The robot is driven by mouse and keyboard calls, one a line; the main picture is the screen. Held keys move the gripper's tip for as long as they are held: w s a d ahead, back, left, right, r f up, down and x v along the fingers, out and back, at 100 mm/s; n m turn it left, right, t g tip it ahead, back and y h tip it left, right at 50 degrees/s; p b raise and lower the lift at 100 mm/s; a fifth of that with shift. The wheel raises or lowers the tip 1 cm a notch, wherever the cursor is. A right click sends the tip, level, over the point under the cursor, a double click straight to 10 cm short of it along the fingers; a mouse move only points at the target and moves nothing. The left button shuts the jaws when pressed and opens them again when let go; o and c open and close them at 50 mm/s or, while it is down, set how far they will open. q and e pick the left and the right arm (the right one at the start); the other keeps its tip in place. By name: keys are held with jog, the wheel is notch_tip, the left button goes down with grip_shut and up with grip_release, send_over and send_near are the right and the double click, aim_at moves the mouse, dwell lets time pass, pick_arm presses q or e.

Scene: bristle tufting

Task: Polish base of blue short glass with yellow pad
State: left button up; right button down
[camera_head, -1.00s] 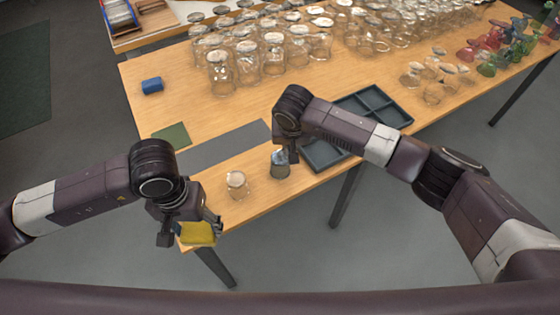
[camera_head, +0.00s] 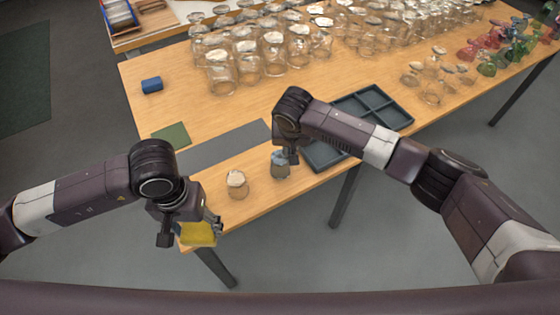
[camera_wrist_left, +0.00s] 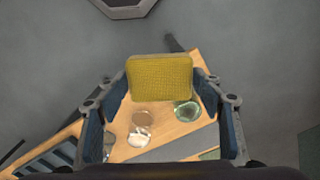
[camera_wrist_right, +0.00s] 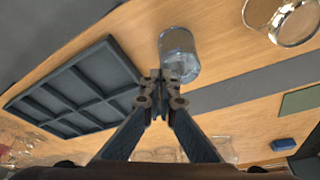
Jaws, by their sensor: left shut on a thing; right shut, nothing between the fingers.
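My left gripper (camera_head: 198,226) is shut on the yellow pad (camera_head: 198,236) at the near left table corner. The left wrist view shows the pad (camera_wrist_left: 160,78) between its fingertips, flat face visible. The blue short glass (camera_head: 280,165) stands near the front table edge. My right gripper (camera_head: 291,158) is shut and empty right beside it. In the right wrist view the blue glass (camera_wrist_right: 178,52) is just beyond the closed fingertips (camera_wrist_right: 158,78); I cannot tell whether they touch.
A clear glass (camera_head: 237,184) stands left of the blue one. A greenish glass (camera_wrist_left: 187,109) shows below the pad in the left wrist view. A grey mat (camera_head: 222,147), green pad (camera_head: 171,134), blue block (camera_head: 152,86) and compartment tray (camera_head: 398,118) lie behind. Many glasses fill the back.

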pick_arm(q)
jog(key=shift+f, duration=0.1)
pick_arm(e)
jog(key=shift+f, duration=0.3)
pick_arm(q)
notch_tip(320, 180, up, 7)
jog(key=p, duration=0.7)
pick_arm(e)
notch_tip(320, 180, up, 6)
jog(key=shift+r, duration=0.1)
